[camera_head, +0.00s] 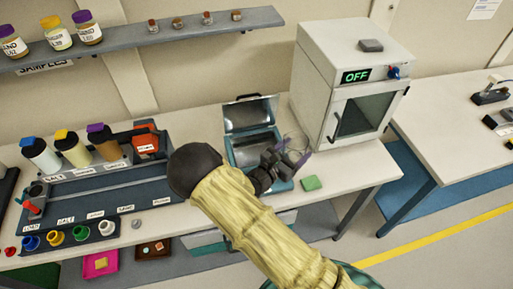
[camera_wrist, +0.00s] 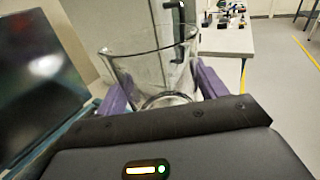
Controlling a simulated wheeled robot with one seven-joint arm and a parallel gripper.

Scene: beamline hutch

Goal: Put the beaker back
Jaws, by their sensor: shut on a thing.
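A clear glass beaker (camera_wrist: 150,68) stands between the purple fingers of my gripper (camera_wrist: 163,90) in the wrist view, its rim toward the top of the picture. My gripper (camera_head: 288,158) is shut on the beaker. In the head view the beaker (camera_head: 297,142) shows faintly at the fingertips, in front of the oven's left side. The gripper is over or beside the right part of an open teal-edged case (camera_head: 240,158); its height above the bench is hard to tell. My arm hides part of the bench.
A white oven (camera_head: 317,75) reading OFF stands right of the case. A green block (camera_head: 311,184) lies near the bench's front edge. Bottles, a labelled rack (camera_head: 120,187) and coloured cups are on the left. A sample shelf (camera_head: 120,43) hangs above. A second table (camera_head: 455,120) is at right.

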